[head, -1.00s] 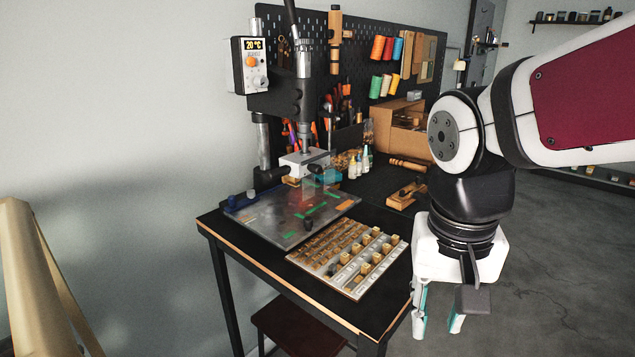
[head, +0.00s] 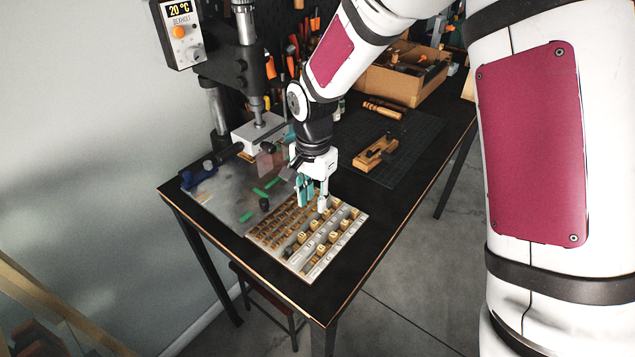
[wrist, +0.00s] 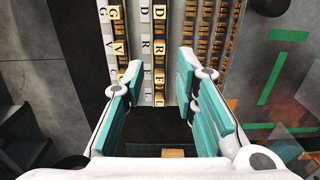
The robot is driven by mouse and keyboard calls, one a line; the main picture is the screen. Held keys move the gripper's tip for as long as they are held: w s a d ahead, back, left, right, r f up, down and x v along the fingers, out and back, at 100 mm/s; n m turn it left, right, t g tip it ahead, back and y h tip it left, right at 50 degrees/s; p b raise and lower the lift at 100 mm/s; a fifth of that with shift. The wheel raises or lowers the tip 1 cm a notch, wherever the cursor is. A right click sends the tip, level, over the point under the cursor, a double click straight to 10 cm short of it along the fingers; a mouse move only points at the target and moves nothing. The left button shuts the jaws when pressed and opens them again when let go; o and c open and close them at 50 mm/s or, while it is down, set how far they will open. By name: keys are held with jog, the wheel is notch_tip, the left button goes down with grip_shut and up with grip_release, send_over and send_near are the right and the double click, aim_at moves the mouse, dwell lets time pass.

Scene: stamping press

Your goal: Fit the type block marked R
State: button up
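A grey type tray (head: 352,222) holds rows of wooden letter blocks beside printed letters. In the wrist view, the block that seems to be marked R (wrist: 160,46) stands in the middle column, below a D block (wrist: 160,13) in the picture. My gripper (head: 313,204) is over the tray, pointing down. In the wrist view my gripper (wrist: 158,76) is open and empty, with its teal fingers either side of that column. The stamping press (head: 247,65) stands behind, with a white block-shaped head (head: 257,132) low on its column. The letters are too small to read in the head view.
A metal plate (head: 222,205) with green strips and a dark knob (head: 264,204) lies left of the tray. A wooden tool (head: 375,152) rests on a dark mat (head: 408,135). A cardboard box (head: 402,85) stands behind. The tabletop right of the tray is clear.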

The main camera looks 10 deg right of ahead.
aim_at(315, 223)
jog(key=shift+f+b, duration=1.6)
jog(key=shift+f, duration=2.25)
jog(key=shift+c, duration=0.3)
grip_shut()
jog(key=shift+r+p, duration=0.95)
jog(key=shift+r, duration=1.1)
